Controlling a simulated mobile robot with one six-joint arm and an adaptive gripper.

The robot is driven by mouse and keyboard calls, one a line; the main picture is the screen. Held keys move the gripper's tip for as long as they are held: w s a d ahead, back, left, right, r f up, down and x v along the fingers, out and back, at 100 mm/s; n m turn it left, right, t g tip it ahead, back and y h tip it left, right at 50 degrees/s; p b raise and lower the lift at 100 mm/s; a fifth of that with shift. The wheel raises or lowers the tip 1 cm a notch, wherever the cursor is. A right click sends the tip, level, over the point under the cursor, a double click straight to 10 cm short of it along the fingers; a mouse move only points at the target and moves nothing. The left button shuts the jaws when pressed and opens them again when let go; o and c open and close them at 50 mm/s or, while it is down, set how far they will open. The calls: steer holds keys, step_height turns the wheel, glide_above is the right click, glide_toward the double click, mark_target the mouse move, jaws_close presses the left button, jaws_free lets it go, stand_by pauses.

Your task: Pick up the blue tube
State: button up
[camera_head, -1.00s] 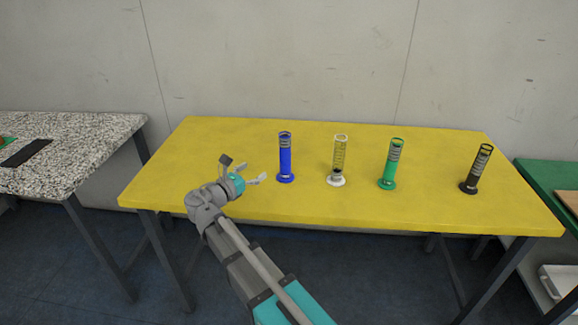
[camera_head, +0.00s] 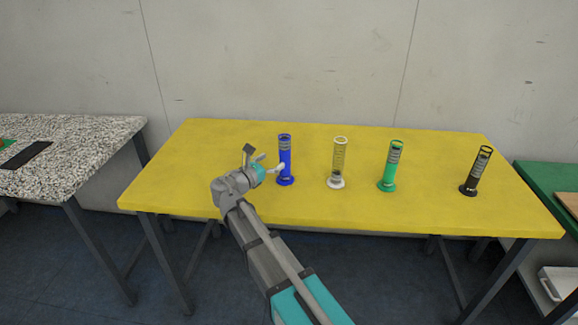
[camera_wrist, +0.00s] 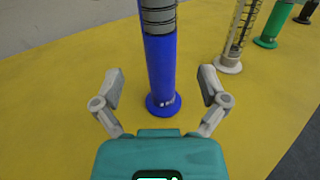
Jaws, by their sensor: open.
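The blue tube (camera_head: 285,160) stands upright on the yellow table (camera_head: 230,145), left of the other tubes. It has a round base and grey bands near its top. My gripper (camera_head: 270,162) is just left of it in the head view. In the wrist view the blue tube (camera_wrist: 161,62) rises between and beyond the two fingers of my open gripper (camera_wrist: 160,90), with a gap on each side. Its top is cut off in that view. Nothing is held.
A clear tube with a white base (camera_head: 339,163), a green tube (camera_head: 390,165) and a black tube (camera_head: 476,170) stand upright to the right. A speckled table (camera_head: 80,150) is at the left and a green table (camera_head: 548,180) at the right. The yellow table's left part is clear.

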mark_target(281, 154)
steer(key=shift+w+d, duration=0.2)
steer(key=shift+w, duration=0.05)
steer(key=shift+x, duration=2.6)
steer(key=shift+r, duration=0.1)
jaws_close()
steer(key=shift+r+p, duration=0.2)
steer(key=shift+p, duration=0.1)
